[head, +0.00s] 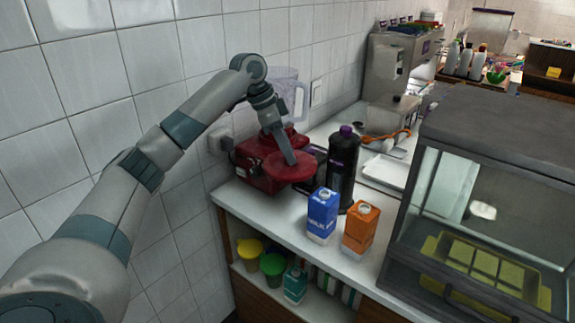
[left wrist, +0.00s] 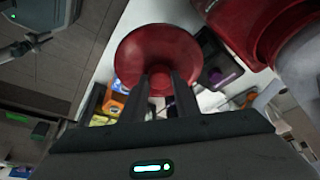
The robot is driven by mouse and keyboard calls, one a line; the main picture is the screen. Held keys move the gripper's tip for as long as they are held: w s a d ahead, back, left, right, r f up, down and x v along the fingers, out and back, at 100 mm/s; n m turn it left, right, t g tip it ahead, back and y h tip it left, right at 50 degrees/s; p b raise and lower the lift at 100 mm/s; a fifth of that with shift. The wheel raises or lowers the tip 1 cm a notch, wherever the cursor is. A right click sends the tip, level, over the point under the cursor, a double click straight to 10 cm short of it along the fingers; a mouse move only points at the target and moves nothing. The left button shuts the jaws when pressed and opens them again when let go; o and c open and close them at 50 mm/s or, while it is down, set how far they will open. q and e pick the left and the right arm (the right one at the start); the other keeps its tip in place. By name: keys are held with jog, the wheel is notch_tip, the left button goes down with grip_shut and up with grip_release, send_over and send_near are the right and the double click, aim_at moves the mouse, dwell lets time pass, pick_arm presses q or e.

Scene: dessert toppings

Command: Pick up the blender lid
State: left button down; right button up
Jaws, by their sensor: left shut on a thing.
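The red round blender lid (head: 298,172) is in front of the red blender base (head: 256,165) on the counter. My left gripper (head: 289,158) reaches down from above and is shut on the lid. In the left wrist view the lid (left wrist: 155,45) shows as a red disc at the ends of the two dark fingers (left wrist: 162,82). The blender base (left wrist: 245,25) is at the upper right there. Whether the lid touches anything below cannot be told. The clear blender jar (head: 288,92) stands behind my gripper. My right gripper is not in view.
A black bottle (head: 343,170), a blue carton (head: 322,215) and an orange carton (head: 360,228) stand close to the right of the lid. A glass display case (head: 480,200) fills the right side. The tiled wall is behind and left.

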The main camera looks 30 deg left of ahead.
pick_arm(q)
jog(key=shift+r, duration=0.2)
dwell(0.5)
jog(key=shift+d+r, duration=0.1)
jog(key=shift+d, duration=0.15)
jog(key=s+d+n+y, duration=0.1)
jog(key=s+d+n, duration=0.2)
jog(key=s+d, duration=0.5)
jog(key=s+d+r+n+t+y, duration=0.1)
jog(key=s+d+n, duration=0.2)
jog(key=s+d, duration=0.5)
jog(key=d, duration=0.6)
jog(key=shift+r+n, duration=0.2)
jog(key=shift+n, duration=0.1)
